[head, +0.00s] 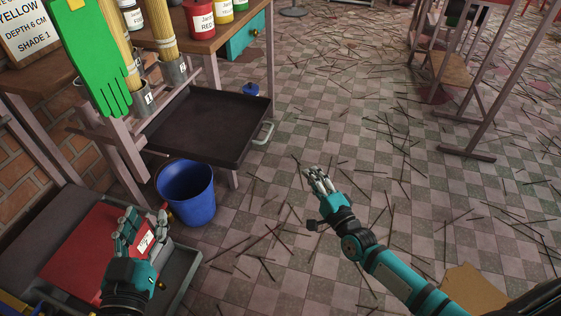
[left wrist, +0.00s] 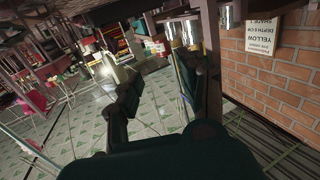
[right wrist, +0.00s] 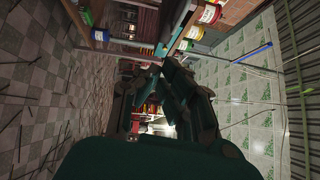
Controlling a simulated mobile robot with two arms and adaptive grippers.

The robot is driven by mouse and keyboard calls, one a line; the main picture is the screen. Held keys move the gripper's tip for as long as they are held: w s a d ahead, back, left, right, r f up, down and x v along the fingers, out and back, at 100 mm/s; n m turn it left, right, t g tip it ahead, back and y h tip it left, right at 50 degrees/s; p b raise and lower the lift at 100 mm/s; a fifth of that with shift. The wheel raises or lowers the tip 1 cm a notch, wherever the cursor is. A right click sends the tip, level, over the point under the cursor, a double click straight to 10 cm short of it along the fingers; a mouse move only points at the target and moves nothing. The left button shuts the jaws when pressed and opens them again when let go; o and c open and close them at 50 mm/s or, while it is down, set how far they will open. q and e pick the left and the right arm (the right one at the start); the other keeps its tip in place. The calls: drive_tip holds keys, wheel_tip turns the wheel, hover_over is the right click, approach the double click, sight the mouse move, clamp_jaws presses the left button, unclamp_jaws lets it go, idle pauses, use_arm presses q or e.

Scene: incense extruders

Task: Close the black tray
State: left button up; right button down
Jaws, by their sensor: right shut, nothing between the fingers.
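The black tray (head: 215,120) is a shallow dark tray that sticks out from under the wooden table in the head view. Its pale handle (head: 264,133) is on its right front edge. My right gripper (head: 317,180) is shut and empty over the tiled floor, to the right of and below the handle, apart from it. My left gripper (head: 143,222) is at the lower left, over a red box (head: 85,250), with its fingers apart. I cannot tell whether it touches the box. The tray cannot be made out clearly in either wrist view.
A blue bucket (head: 187,195) stands below the tray's front. Incense bundles in metal cups (head: 174,70), a green glove (head: 88,50) and paint cans (head: 200,18) are above the tray. The floor right of the tray is open, with scattered sticks.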

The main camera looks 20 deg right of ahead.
use_arm(q)
drive_tip(key=s+r+t+h+b, duration=0.2)
drive_tip(key=s+r+t, duration=0.2)
drive_tip(key=r+t, duration=0.3)
drive_tip(key=shift+d+r+t+h+b, duration=0.15)
drive_tip(key=shift+r+t+h+b, duration=0.2)
drive_tip(key=shift+r, duration=2.2)
use_arm(e)
drive_tip(key=w+a+r, duration=0.3)
drive_tip(key=w+a, duration=0.2)
drive_tip(key=w, duration=0.7)
drive_tip(key=shift+w+a+m, duration=0.15)
drive_tip(key=shift+m, duration=0.25)
use_arm(q)
drive_tip(key=shift+s, duration=0.1)
use_arm(e)
drive_tip(key=shift+r, duration=0.1)
